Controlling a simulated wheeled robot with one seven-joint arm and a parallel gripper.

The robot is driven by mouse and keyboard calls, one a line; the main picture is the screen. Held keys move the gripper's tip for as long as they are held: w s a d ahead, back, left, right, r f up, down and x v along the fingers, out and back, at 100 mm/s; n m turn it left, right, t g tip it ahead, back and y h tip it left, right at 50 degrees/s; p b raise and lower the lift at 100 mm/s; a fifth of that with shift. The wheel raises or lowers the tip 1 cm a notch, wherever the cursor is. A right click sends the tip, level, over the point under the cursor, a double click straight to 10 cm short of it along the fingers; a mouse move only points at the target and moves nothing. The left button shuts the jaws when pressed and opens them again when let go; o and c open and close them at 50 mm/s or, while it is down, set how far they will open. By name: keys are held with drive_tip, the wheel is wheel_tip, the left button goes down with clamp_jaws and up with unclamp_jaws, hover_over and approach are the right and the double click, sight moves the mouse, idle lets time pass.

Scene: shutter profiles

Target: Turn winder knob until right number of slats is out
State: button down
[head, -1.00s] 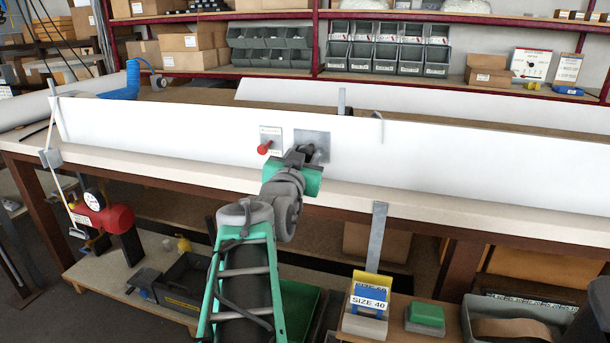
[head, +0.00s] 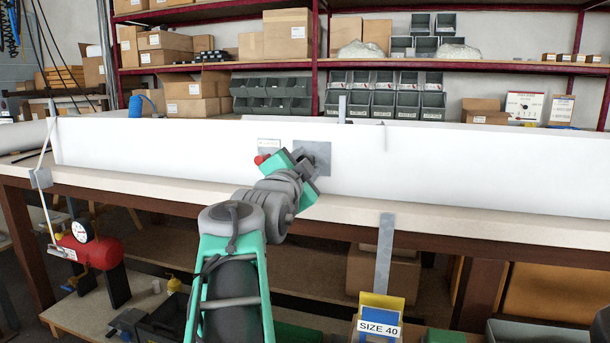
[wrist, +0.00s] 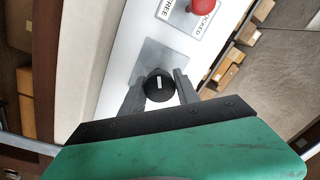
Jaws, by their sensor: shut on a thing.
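The winder knob (wrist: 160,86) is round and black with a white mark, set on a grey metal plate (head: 322,158) on a white panel. My gripper (wrist: 157,90) has its fingers on either side of the knob and is shut on it. In the head view my gripper (head: 303,165) hides most of the knob. A red lever knob (wrist: 203,6) sits beside it on a plate labelled FREE and LOCKED; it also shows in the head view (head: 261,159). No slats can be made out.
The long white panel (head: 450,165) stands along the workbench (head: 440,208). A SIZE 40 card (head: 379,328) is below the bench front, near a metal strip (head: 384,255). A red tank with a gauge (head: 88,250) is at lower left. Shelves with grey bins (head: 383,103) stand behind.

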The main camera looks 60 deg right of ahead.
drive_tip(key=shift+f, duration=0.1)
idle(0.5)
drive_tip(key=c, duration=0.9)
unclamp_jaws()
